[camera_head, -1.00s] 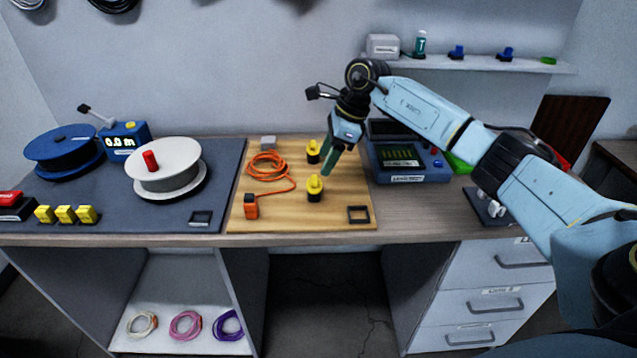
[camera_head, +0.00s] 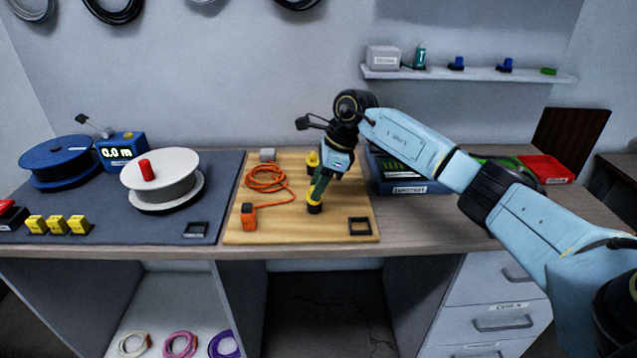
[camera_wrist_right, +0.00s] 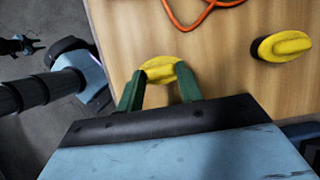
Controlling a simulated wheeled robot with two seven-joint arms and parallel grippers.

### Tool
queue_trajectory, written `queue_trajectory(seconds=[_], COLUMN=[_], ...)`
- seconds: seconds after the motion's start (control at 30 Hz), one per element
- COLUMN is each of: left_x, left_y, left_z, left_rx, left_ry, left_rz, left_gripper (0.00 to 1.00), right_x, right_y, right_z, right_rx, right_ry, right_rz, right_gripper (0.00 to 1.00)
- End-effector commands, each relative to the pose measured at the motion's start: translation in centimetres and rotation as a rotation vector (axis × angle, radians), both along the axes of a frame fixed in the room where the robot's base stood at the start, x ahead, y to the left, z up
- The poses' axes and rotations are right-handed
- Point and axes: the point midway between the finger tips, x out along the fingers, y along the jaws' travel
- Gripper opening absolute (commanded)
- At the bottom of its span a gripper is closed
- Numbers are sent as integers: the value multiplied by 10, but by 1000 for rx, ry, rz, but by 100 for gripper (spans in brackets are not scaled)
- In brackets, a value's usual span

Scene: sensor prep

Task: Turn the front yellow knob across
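The front yellow knob (camera_head: 314,207) stands on a black base on the wooden board (camera_head: 285,232). My right gripper (camera_head: 318,188) points down at it from above, its green fingers partly hiding it. In the right wrist view the front knob (camera_wrist_right: 160,70) lies between the tips of my right gripper (camera_wrist_right: 160,80). The fingers are apart, one near each end of the knob's yellow bar; I cannot tell whether they touch it. The rear yellow knob (camera_head: 312,160) stands behind, partly hidden by the gripper, and shows at the right in the wrist view (camera_wrist_right: 280,46).
An orange cable (camera_head: 265,179) with an orange plug (camera_head: 248,216) lies left of the knobs. A black square frame (camera_head: 359,226) lies to the right on the board. White and blue spools stand on the left mat (camera_head: 120,232).

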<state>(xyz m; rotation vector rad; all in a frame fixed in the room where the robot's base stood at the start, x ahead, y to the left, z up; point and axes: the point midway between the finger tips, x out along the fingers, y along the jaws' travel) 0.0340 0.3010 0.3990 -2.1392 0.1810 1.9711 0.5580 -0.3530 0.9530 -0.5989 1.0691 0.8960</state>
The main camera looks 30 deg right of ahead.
Motion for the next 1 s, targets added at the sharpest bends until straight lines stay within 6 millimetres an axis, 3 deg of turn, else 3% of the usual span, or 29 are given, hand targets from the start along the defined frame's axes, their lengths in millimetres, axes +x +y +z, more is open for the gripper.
queue_trajectory(seconds=[0.1, 0.47, 0.77, 1.0], left_x=[0, 1, 2, 2], left_y=[-2, -2, -13, -33], left_z=[0, 6, 23, 36], left_rx=[-3, -2, -18, -45], left_ry=[0, -1, -6, -9], left_rz=[0, 1, 8, 19], left_gripper=[36, 36, 36, 36], right_x=[0, -1, -3, -4], right_y=[0, -1, 1, 3], right_z=[0, 1, 3, 2], right_rx=[0, -4, -4, -3], right_ry=[0, 1, 1, 0], right_rz=[0, -64, -279, -505], right_gripper=[14, 14, 14, 14])
